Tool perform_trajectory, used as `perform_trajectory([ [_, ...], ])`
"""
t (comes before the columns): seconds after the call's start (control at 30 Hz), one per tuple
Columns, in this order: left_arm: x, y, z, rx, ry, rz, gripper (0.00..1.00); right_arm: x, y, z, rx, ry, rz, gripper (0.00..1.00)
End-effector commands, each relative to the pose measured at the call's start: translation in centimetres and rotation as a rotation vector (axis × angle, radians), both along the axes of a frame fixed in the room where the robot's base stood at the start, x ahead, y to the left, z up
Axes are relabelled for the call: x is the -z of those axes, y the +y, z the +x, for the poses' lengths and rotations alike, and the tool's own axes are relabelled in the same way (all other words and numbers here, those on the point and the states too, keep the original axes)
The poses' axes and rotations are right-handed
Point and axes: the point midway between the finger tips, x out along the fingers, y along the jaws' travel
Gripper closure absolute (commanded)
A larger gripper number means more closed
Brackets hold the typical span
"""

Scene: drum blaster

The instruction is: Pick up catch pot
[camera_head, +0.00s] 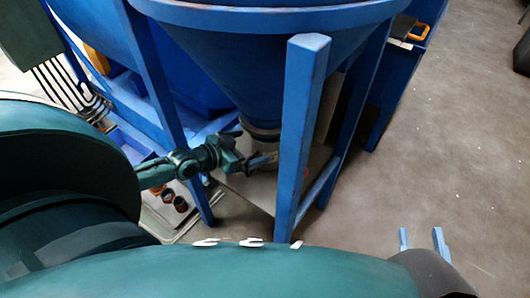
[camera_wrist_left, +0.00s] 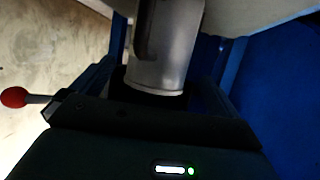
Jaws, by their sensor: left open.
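A grey metal cylinder, which appears to be the catch pot (camera_wrist_left: 170,55), fills the top middle of the left wrist view, with a dark handle along its side. In the head view it is mostly hidden below the blue hopper's cone, behind my left gripper (camera_head: 263,160). My left gripper is open in the left wrist view (camera_wrist_left: 157,92), with one blue finger on each side of the pot's lower end. I cannot tell whether the fingers touch it. My right gripper (camera_head: 421,240) is open and empty at the lower right of the head view, over the floor.
The blue hopper (camera_head: 225,60) stands on blue legs; one front leg (camera_head: 300,130) rises close to the right of my left gripper. Small brown cups (camera_head: 168,196) sit on a tray at left. A red knob (camera_wrist_left: 14,97) shows in the wrist view. Floor at right (camera_head: 440,130) is clear.

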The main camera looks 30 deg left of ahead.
Motion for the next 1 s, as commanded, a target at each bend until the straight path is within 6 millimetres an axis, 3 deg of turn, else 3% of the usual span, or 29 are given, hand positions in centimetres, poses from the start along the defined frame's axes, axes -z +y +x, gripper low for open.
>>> perform_trajectory([
  [0.23, 1.8, -1.1, 3.2, 0.000, -0.003, -0.002, 0.00, 0.3, 0.3, 0.2, -0.017, -0.020, 0.049, 0.64],
  [0.57, 1.8, -1.3, 3.7, 0.001, 0.000, 0.001, 0.01, -0.1, 0.4, 0.3, -0.020, -0.019, 0.062, 0.64],
  [1.0, 1.8, -1.3, 3.7, 0.001, 0.000, 0.001, 0.37, -0.1, 0.4, 0.3, -0.020, -0.019, 0.061, 0.64],
])
